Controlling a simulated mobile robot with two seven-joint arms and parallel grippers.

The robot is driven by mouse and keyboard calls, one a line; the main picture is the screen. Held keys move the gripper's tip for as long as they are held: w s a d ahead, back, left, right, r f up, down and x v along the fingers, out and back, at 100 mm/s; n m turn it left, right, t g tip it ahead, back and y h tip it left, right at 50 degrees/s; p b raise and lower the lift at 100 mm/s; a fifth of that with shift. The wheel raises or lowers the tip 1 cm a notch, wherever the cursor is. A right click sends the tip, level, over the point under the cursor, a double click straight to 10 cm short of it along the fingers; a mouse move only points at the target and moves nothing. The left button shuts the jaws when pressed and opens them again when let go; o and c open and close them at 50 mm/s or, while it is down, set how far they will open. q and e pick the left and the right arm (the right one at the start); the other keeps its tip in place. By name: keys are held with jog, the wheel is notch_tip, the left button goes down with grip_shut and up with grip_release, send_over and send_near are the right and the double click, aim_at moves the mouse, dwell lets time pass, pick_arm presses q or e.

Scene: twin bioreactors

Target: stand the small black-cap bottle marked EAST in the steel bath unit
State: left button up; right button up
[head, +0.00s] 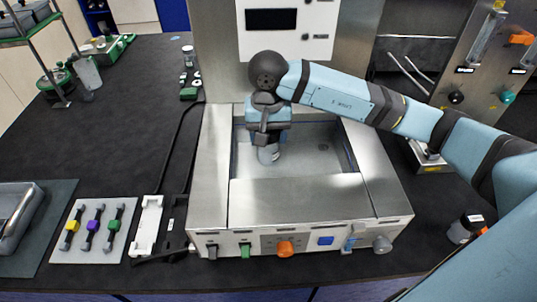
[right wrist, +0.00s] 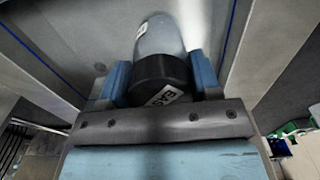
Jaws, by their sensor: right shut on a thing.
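The small bottle has a black cap (right wrist: 160,80) with a white label on which I read "EAS", and a clear body (right wrist: 160,38). My right gripper (right wrist: 162,82) is shut on the cap, one blue finger on each side. In the head view the right gripper (head: 268,132) points down into the left part of the open basin of the steel bath unit (head: 300,198). The bottle (head: 268,154) hangs upright below it, inside the basin outline. I cannot tell whether its base touches the basin floor. My left gripper is not in view.
Another dark-capped bottle (head: 465,228) stands right of the bath. Small bottles (head: 188,52) stand on the bench at back left. A tall steel unit with a white panel (head: 285,30) rises behind the bath.

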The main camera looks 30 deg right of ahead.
aim_at(268, 158)
notch_tip(268, 158, down, 4)
jog(key=shift+r, duration=0.1)
notch_tip(268, 158, down, 4)
jog(key=shift+r+p, duration=0.2)
jog(key=shift+p, duration=0.2)
jog(key=shift+f, duration=0.2)
jog(key=o, duration=1)
jog(key=shift+o, duration=0.2)
